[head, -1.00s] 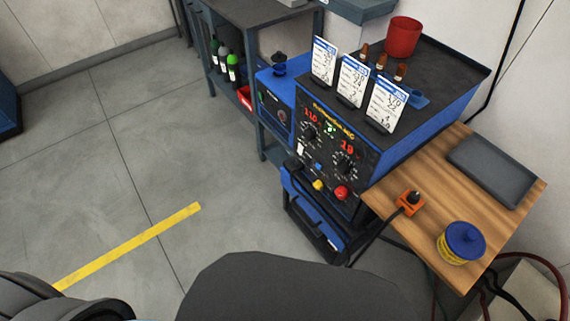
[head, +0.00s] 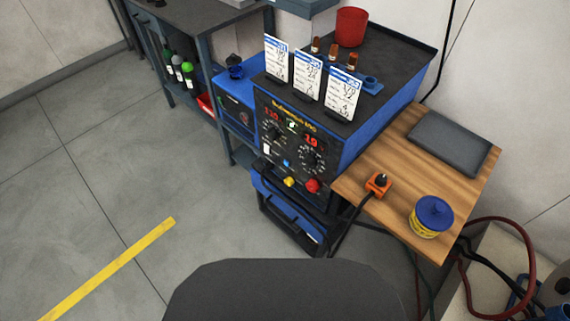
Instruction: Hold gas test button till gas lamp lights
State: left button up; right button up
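The blue welding machine (head: 385,118) stands right of centre in the head view, with its black front panel (head: 270,152) facing me. The panel has red digit displays, two dark knobs, a white switch (head: 266,149), a small blue button (head: 287,163), a yellow round part (head: 289,182) and a red round part (head: 312,186). A small green-and-white mark (head: 292,126) shows between the displays. The labels are too small to read, so I cannot tell which part is the gas test button or the gas lamp. Neither gripper is in view.
White cards and a red cup (head: 351,27) stand on the machine. Hoses hang at lower right. The floor at left is clear.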

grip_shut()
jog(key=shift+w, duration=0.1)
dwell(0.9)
